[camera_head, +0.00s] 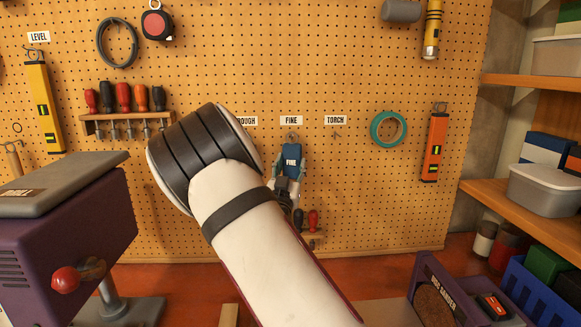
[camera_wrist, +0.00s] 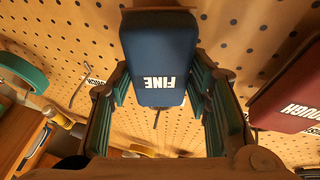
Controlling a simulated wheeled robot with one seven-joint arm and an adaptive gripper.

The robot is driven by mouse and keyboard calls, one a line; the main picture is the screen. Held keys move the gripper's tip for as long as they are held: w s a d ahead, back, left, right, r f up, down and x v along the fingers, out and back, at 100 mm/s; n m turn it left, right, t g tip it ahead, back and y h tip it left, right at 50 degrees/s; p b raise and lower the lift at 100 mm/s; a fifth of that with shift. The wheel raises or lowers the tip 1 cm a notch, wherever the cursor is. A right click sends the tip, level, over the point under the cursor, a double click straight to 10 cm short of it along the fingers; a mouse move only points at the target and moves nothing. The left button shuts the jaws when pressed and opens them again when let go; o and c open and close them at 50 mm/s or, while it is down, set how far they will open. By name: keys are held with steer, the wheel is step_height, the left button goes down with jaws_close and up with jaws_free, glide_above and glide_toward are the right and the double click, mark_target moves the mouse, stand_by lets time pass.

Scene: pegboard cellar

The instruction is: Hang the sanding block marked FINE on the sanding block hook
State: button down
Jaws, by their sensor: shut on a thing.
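The blue sanding block marked FINE (camera_head: 291,158) is upright in front of the pegboard, just below the FINE label (camera_head: 291,120). My gripper (camera_head: 289,174) is shut on it, with green-grey finger pads on both sides. In the wrist view, the block (camera_wrist: 160,45) shows its white FINE lettering upside down between my fingers (camera_wrist: 160,75). A small metal piece (camera_head: 292,136) shows at the block's top under the label. I cannot tell whether the block is on the hook or only near it.
A red block marked ROUGH (camera_wrist: 290,100) hangs close beside my gripper; my arm hides it in the head view. An empty-looking hook (camera_head: 336,134) is under the TORCH label (camera_head: 335,120). Green tape (camera_head: 388,129) hangs right. A screwdriver rack (camera_head: 125,117) is left.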

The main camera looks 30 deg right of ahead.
stand_by(0.4)
steer(key=c, duration=0.8)
jaws_free()
steer(key=shift+o, duration=0.2)
